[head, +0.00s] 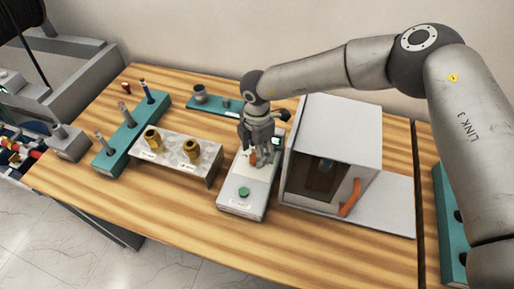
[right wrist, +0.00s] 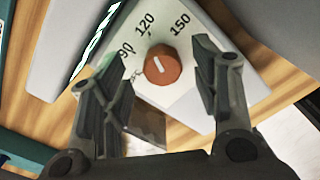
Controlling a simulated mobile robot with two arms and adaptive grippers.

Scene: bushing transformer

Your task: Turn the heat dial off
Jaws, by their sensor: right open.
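The heat dial (right wrist: 163,65) is a round orange-red knob on a white panel in the right wrist view. Printed marks 90, 120 and 150 sit around it, and a small mark near the left finger is hard to read. The short white line on the knob points to the upper left. My right gripper (right wrist: 160,85) is open, with its fingers on either side of the dial and a gap to each. In the head view the right gripper (head: 258,157) is over the control box (head: 236,205), and the dial (head: 253,158) shows partly between its fingers. My left gripper is out of view.
A green button (head: 244,192) is at the box's near end. A grey-white cabinet (head: 338,130) with an orange handle (head: 350,197) stands close on the right. A metal stand with brass fittings (head: 180,152) is on the left. The near wooden table (head: 180,215) is clear.

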